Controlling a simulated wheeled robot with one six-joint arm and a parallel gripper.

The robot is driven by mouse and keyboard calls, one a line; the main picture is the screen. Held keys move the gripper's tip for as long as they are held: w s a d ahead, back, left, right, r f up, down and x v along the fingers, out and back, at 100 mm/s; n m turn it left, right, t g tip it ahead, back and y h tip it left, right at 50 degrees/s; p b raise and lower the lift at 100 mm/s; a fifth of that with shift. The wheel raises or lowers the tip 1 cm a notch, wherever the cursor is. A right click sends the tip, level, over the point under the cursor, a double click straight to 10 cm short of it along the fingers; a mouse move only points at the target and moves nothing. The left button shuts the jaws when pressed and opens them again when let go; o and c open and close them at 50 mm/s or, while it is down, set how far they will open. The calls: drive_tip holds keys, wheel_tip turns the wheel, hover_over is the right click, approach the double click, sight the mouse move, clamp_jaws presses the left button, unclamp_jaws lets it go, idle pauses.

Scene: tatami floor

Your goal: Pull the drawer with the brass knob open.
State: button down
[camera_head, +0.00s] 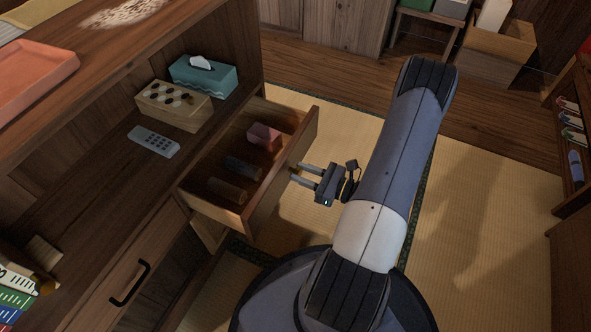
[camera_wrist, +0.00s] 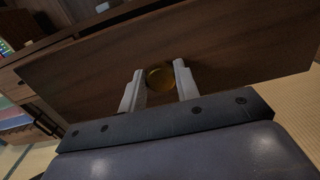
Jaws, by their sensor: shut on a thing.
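The drawer (camera_head: 284,172) stands pulled out from the wooden cabinet, and its inside shows from above. A pink block and two dark cylinder-like items lie in it. The brass knob (camera_wrist: 160,79) is on the drawer front (camera_wrist: 225,50), between my fingers in the wrist view. My gripper (camera_head: 298,174) is at the outer face of the drawer front in the head view, and in the wrist view my gripper (camera_wrist: 158,85) is shut on the knob. In the head view the knob is mostly hidden by my fingers.
A tissue box (camera_head: 203,75), a wooden box with dark dots (camera_head: 173,105) and a remote (camera_head: 153,141) stand on the cabinet shelf. A lower front with a black handle (camera_head: 130,284) is at the left. Tatami (camera_head: 465,230) lies open to the right.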

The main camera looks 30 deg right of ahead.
idle(0.3)
drive_tip(key=c, duration=1.1)
unclamp_jaws()
drive_tip(key=p+v, duration=0.2)
drive_tip(key=v, duration=0.9)
drive_tip(key=shift+a, duration=0.1)
drive_tip(key=shift+b+x, duration=1)
drive_tip(key=shift+x, duration=4.45)
